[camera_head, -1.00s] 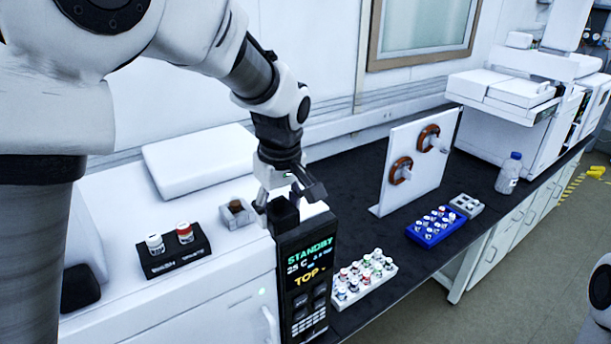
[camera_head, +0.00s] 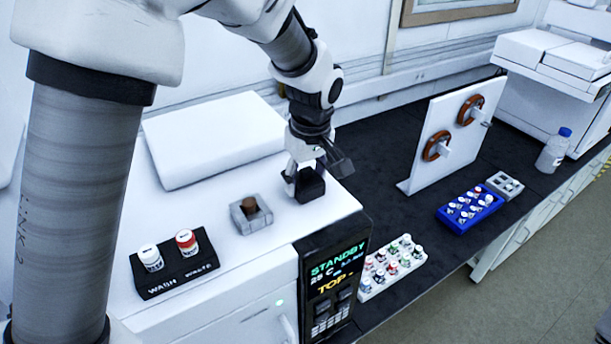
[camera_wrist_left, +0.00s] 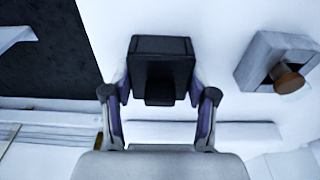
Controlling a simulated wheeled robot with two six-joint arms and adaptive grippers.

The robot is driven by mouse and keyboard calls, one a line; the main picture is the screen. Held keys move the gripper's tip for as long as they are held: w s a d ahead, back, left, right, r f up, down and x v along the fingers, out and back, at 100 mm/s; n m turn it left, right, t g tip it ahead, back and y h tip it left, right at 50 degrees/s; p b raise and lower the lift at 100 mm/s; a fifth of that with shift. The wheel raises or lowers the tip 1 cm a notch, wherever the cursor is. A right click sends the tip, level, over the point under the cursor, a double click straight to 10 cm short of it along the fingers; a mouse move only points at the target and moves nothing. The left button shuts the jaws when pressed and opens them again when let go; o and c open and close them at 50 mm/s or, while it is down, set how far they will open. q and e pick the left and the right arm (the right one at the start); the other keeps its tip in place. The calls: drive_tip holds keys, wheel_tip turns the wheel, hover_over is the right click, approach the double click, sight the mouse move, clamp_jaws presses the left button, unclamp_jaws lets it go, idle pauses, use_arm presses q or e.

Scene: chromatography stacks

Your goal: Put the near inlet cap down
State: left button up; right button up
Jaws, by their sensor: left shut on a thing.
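The near inlet cap (camera_head: 309,187) is a black block in the jaws of my left gripper (camera_head: 304,174), over the right part of the instrument's white top (camera_head: 275,245). In the left wrist view the cap (camera_wrist_left: 160,50) sits between the two fingers of the left gripper (camera_wrist_left: 160,95). I cannot tell whether its underside touches the white top. An open grey square block with a brown round piece (camera_head: 250,213) stands on the top, left of the cap and apart from it. My right gripper is out of view.
A black wash/waste holder (camera_head: 177,266) with two vials is at the front left. A raised white lid (camera_head: 213,140) lies behind. The display panel (camera_head: 335,280) is at the front. A vial rack (camera_head: 391,268) and a white upright panel with brown rings (camera_head: 410,165) stand on the dark bench.

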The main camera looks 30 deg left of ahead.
sight(309, 182)
use_arm(q)
drive_tip(key=o, duration=1)
drive_tip(key=shift+w+a+f, duration=0.1)
drive_tip(key=shift+w+a, duration=0.05)
drive_tip(key=shift+o, duration=0.2)
drive_tip(key=shift+s+r, duration=0.2)
drive_tip(key=shift+s, duration=0.1)
drive_tip(key=shift+r, duration=0.15)
wheel_tip(309, 182, up, 12)
drive_tip(key=d+b, duration=0.1)
drive_tip(key=b, duration=0.2)
drive_tip(key=shift+s+d+f+b, duration=0.2)
drive_tip(key=shift+f+b, duration=0.05)
drive_tip(key=shift+b, duration=0.1)
drive_tip(key=shift+s, duration=0.1)
